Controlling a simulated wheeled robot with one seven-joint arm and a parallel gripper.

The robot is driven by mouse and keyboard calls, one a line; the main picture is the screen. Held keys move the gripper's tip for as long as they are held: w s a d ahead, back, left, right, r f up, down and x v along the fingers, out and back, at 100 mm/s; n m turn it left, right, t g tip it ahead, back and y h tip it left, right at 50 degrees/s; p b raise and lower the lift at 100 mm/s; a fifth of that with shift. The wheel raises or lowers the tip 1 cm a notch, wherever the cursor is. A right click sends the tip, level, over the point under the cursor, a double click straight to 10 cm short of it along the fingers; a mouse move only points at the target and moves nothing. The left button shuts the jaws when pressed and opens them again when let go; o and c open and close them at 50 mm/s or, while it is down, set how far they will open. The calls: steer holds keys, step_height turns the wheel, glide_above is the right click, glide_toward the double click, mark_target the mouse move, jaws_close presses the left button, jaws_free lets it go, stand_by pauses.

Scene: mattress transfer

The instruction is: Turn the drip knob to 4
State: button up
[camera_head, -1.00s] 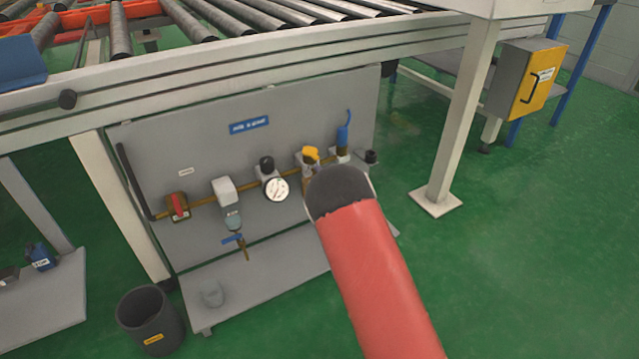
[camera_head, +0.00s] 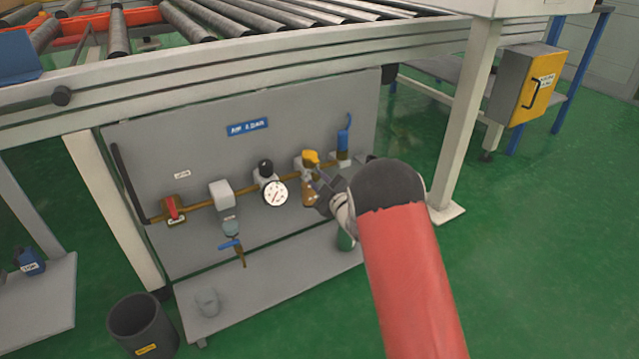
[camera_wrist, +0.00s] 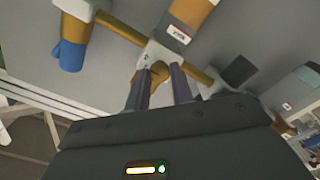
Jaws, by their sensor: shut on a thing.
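The drip knob (camera_head: 310,156) is yellow and sits on top of a pale body on the brass pipe, with an amber bowl (camera_head: 309,192) below. In the wrist view the picture is upside down: the amber bowl (camera_wrist: 192,10) is at the top and the knob (camera_wrist: 158,73) is below it. My gripper (camera_wrist: 157,84) has its two dark fingers on either side of the knob, shut on it. In the head view my gripper (camera_head: 323,180) is partly hidden by my red arm. No scale number on the knob is readable.
A round gauge (camera_head: 275,193), a black knob (camera_head: 265,167) and a red valve (camera_head: 173,208) lie left along the pipe. A blue part (camera_head: 344,137) stands close right; it also shows in the wrist view (camera_wrist: 70,55). The conveyor frame (camera_head: 250,80) runs above.

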steer(key=shift+d+f, duration=0.1)
jaws_close()
steer(key=o, duration=1)
jaws_free()
steer(key=v, duration=0.7)
steer(key=shift+s+d, duration=0.2)
steer(key=shift+s, duration=0.15)
